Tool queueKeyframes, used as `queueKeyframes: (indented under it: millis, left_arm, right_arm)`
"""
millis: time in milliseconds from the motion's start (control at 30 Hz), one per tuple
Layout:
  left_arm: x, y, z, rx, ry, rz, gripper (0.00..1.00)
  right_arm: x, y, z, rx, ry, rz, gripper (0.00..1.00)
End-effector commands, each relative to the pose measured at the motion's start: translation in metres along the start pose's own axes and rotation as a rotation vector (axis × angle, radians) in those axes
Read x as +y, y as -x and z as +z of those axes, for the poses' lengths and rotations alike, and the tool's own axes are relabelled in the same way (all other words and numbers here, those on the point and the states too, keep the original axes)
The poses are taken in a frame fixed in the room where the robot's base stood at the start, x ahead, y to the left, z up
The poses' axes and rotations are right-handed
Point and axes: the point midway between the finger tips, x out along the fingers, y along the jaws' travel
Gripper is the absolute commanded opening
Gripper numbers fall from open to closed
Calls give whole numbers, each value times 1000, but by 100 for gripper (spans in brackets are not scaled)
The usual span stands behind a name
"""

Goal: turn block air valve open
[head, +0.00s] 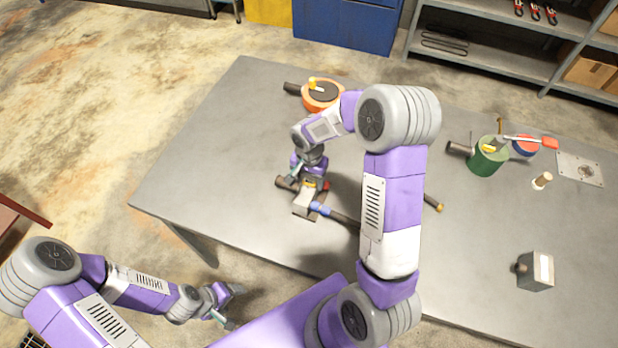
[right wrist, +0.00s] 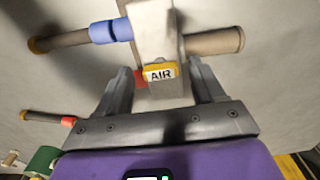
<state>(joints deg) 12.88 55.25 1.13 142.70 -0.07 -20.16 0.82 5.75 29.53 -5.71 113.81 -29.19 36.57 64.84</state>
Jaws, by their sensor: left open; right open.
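The air valve is a pale block (head: 303,205) on the table, with pipe stubs on two sides and a blue collar (head: 320,209) on one. In the right wrist view the block (right wrist: 156,25) carries a yellow-framed label reading AIR (right wrist: 160,73), with a small red part (right wrist: 140,79) beside it. My right gripper (head: 311,183) is above the block; in its wrist view its two fingers (right wrist: 165,82) are apart on either side of the label and red part. Contact cannot be told. My left gripper (head: 230,306) is open and empty, off the table's front edge.
An orange round valve (head: 322,97) stands at the back. A green cylinder (head: 487,157) with a red-tipped lever (head: 549,143) stands at the right, near a metal plate (head: 580,168). A grey box (head: 535,270) sits front right. My right arm hides the table's middle.

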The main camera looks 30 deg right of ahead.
Motion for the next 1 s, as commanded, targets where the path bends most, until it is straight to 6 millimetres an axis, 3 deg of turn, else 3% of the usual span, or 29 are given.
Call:
queueKeyframes:
  millis: [133,500,767,1000]
  left_arm:
    - [0,0,0,0,0,0,69]
    - [0,0,0,0,0,0,69]
    - [0,-1,0,0,0,0,69]
    - [-2,-5,0,0,0,0,69]
  right_arm:
    - [0,0,0,0,0,0,67]
    - [0,0,0,0,1,0,12]
    - [0,0,0,0,29,0,12]
    - [0,0,0,0,154,-1,12]
